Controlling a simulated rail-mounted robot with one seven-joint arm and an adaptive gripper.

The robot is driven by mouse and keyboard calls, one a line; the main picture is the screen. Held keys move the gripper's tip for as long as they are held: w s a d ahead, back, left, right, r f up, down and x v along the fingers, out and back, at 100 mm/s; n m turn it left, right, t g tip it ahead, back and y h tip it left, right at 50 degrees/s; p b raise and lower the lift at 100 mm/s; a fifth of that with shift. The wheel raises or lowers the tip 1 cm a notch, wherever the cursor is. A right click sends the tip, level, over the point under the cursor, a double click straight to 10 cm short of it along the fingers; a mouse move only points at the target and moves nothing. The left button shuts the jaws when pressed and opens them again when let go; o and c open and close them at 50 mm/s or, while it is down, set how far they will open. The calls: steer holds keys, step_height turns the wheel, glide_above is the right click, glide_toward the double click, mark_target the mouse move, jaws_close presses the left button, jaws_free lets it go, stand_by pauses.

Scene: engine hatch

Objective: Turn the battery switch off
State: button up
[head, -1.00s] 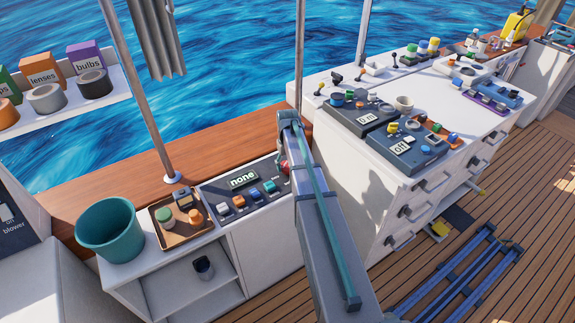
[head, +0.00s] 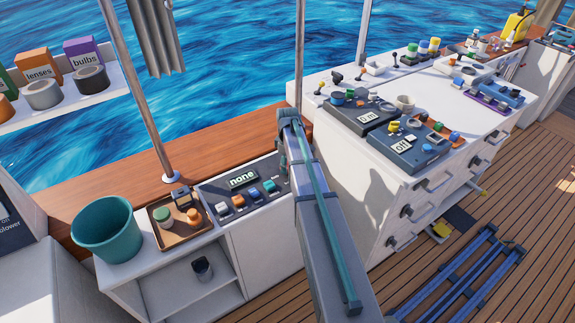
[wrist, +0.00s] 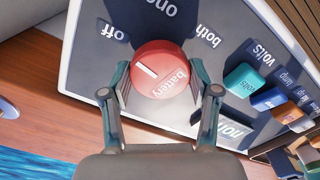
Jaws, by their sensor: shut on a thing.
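The battery switch (wrist: 172,58) is a round red knob on a dark panel, seen upside down in the wrist view. Its white line points up and left, roughly toward the printed word "off" (wrist: 115,33). "One" (wrist: 160,8) and "both" (wrist: 207,37) are printed further round it. My gripper (wrist: 161,80) is shut on the knob, one finger at each side. In the head view the panel's display (head: 242,177) reads "none". There my arm hides the knob.
Beside the knob the panel has a teal switch (wrist: 242,80) and blue and orange ones. Left of the panel in the head view are a brown tray (head: 190,240) and a teal bucket (head: 106,230). A white drawer cabinet (head: 370,185) stands close on the right.

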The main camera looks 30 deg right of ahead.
steer(key=shift+n, duration=1.1)
steer(key=o, duration=1.2)
steer(key=shift+c, duration=0.2)
step_height(320, 180, up, 12)
